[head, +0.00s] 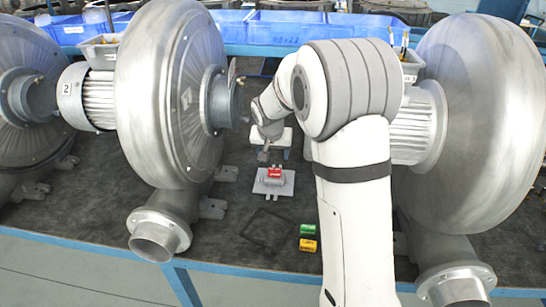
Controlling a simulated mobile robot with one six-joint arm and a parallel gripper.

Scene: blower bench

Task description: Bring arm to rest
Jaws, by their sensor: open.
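My white and grey arm reaches up from the bottom right, bends at a large rounded joint, and folds down toward the bench between two blowers. My gripper (264,155) is small in this view and partly hidden by its own wrist. It is open, and I see nothing held in it. It appears above or just behind a red block (274,173) on a grey plate (273,187); the exact height gap cannot be told.
Large metal blowers stand left (165,90) and right (480,120), close to my arm. A green block (307,230), a yellow block (307,245) and a thin dark square frame (266,230) lie at the front. Blue bins (285,28) line the back.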

